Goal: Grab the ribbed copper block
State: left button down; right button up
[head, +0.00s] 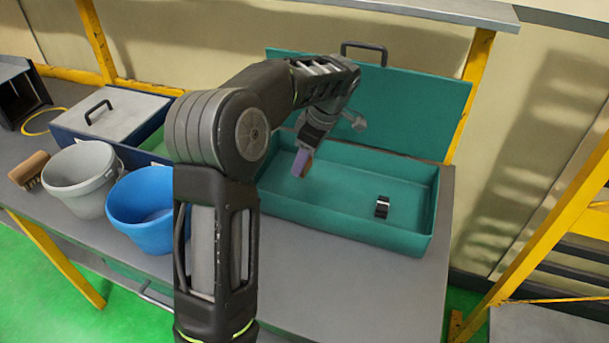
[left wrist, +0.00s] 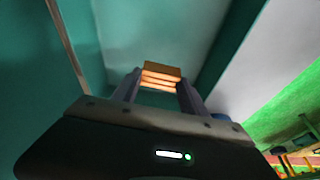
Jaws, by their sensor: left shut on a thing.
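The ribbed copper block (left wrist: 161,76) shows in the left wrist view as an orange-brown piece with bright ridges, between the fingertips. My left gripper (left wrist: 158,84) is shut on it. In the head view my left gripper (head: 303,163) points down over the left part of the open teal box (head: 345,223). A sliver of the copper block (head: 307,168) shows at its fingertips; the rest is hidden by the fingers. I cannot tell how far the block is from the box floor. My right gripper is not in view.
A small black and silver part (head: 382,207) lies in the box at right. The box lid (head: 420,110) stands open behind. A grey bucket (head: 80,180), a blue bucket (head: 143,210), a brush (head: 30,168) and a blue toolbox (head: 110,120) stand at left on the bench.

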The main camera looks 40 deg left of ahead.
pick_arm(q)
jog(key=shift+r, duration=1.25)
